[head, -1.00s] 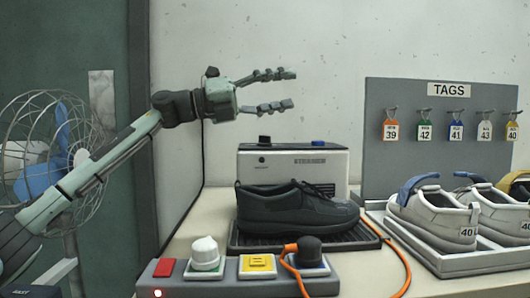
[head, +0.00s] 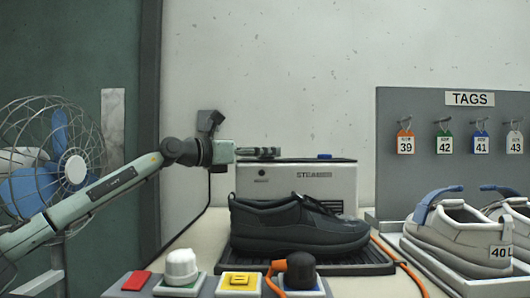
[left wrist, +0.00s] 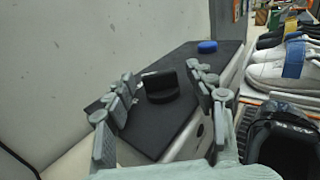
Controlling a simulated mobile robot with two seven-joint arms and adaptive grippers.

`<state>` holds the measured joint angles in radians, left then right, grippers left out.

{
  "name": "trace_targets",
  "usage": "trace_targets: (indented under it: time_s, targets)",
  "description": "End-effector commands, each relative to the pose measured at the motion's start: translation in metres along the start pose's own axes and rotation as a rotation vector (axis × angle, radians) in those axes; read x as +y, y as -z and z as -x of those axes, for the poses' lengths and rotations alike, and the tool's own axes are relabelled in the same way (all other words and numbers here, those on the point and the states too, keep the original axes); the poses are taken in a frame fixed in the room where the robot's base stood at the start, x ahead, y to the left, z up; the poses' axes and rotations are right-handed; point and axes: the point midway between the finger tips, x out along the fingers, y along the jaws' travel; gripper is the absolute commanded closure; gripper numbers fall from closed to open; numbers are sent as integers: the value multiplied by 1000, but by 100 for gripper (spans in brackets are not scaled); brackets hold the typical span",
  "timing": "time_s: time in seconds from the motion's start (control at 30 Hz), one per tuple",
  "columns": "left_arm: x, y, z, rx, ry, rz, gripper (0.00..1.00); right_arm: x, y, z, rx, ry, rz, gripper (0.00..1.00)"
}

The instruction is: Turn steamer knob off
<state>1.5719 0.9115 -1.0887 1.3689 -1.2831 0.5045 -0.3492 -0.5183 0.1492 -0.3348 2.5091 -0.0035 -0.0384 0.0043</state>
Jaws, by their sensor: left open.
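The steamer (head: 300,185) is a white box with a dark top, standing behind the black shoe. Its black knob (left wrist: 163,86) sits on the dark top in the left wrist view, with a raised grip bar. My left gripper (head: 262,153) reaches in from the left at the height of the steamer's top. In the left wrist view my left gripper (left wrist: 160,80) is open, with one finger on each side of the knob and no clear contact. In the head view the gripper hides the knob. My right gripper is not in view.
A blue button (head: 325,156) sits farther along the steamer top. The black shoe (head: 297,226) rests on a dark tray in front. A button panel (head: 205,284) with an orange cable is nearer. A fan (head: 50,160) stands left; grey shoes and a tag board (head: 428,170) are right.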

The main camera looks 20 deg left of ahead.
Motion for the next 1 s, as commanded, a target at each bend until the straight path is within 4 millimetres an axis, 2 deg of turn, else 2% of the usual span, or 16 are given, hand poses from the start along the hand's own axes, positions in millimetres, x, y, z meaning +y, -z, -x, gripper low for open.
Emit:
trace_targets:
  time_s: [0.1, 0.37, 0.77, 1.0]
  targets:
    - [0, -1, -8, -1, 0, 0, 45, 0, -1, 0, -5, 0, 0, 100]
    - [0, 0, -9, -1, 0, 1, 45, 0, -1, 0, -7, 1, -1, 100]
    - [0, 0, -9, 0, 1, 2, 93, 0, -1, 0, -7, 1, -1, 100]
    - [0, 3, -9, 12, -32, 1, 95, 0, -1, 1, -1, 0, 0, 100]
